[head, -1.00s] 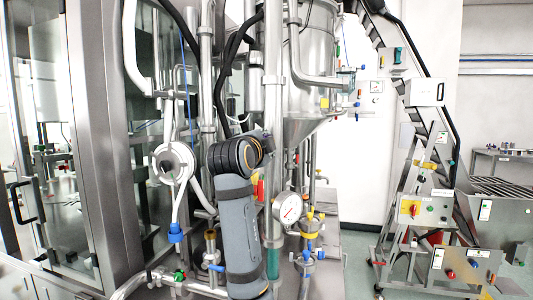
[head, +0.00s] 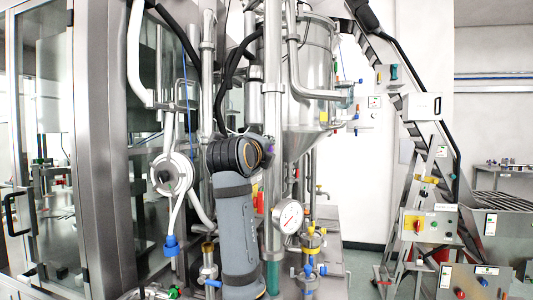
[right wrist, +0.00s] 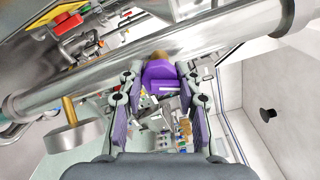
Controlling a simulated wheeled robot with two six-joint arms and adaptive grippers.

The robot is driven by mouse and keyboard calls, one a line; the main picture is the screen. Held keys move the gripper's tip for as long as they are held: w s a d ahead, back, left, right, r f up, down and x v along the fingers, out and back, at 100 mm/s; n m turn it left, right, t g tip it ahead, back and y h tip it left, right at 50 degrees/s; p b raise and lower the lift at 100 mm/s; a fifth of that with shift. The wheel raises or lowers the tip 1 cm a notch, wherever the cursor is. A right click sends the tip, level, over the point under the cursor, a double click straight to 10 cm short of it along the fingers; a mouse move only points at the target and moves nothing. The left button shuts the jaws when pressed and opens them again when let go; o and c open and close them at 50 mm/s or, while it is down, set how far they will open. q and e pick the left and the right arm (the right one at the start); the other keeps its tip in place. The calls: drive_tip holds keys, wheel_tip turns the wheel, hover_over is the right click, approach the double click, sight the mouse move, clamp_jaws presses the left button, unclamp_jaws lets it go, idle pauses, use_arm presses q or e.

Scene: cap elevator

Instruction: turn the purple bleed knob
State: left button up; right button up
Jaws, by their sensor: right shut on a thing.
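The purple bleed knob (right wrist: 160,76) sits on a brass-coloured stem against a shiny horizontal pipe in the right wrist view. My right gripper (right wrist: 160,88) has its two fingers on either side of the knob and is shut on it. In the head view only a small purple patch of the knob (head: 271,146) shows, beside the black wrist joint of my right arm. That arm hides most of the right gripper there. My left gripper is not in view.
A steel pipe (head: 273,100) stands beside my right wrist, with a round pressure gauge (head: 288,215) and a blue-handled valve (head: 308,270) lower down. A steel hopper (head: 312,70) is behind. A glass-doored cabinet (head: 60,130) stands at the left.

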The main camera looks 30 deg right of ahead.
drive_tip(key=shift+r, duration=0.25)
idle(0.3)
drive_tip(key=o, duration=0.9)
drive_tip(key=shift+c, duration=0.2)
drive_tip(key=shift+o, duration=1.4)
drive_tip(key=shift+w+f, duration=0.2)
drive_tip(key=shift+f, duration=0.05)
drive_tip(key=v, duration=0.7)
drive_tip(key=shift+s, duration=0.25)
